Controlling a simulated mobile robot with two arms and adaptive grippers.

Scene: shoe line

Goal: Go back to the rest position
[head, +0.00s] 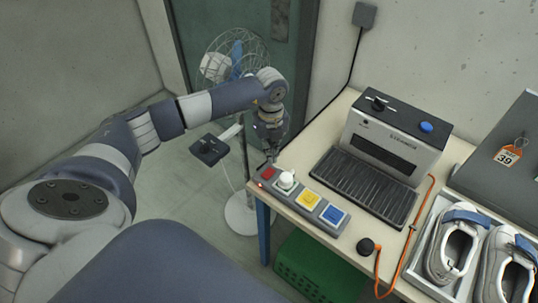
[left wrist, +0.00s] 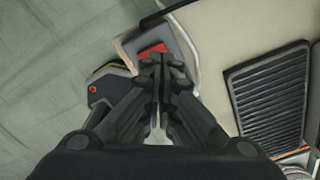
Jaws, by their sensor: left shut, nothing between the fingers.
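My left gripper (head: 271,152) is shut and empty just above the left end of a grey control panel (head: 322,221) on the table. In the left wrist view its closed fingers (left wrist: 161,62) point at a red button (left wrist: 152,50). In the head view the red button (head: 268,173) sits beside a white knob, a yellow button (head: 308,199) and a blue button (head: 334,215). I cannot tell whether the fingertips touch the panel. My right gripper is not in view.
A grey machine (head: 397,140) with a black ribbed tray (head: 362,187) stands on the table (head: 283,205). White shoes (head: 455,245) sit in a box at right. A fan (head: 236,60) stands behind my left arm. A green crate (head: 320,268) is below the table.

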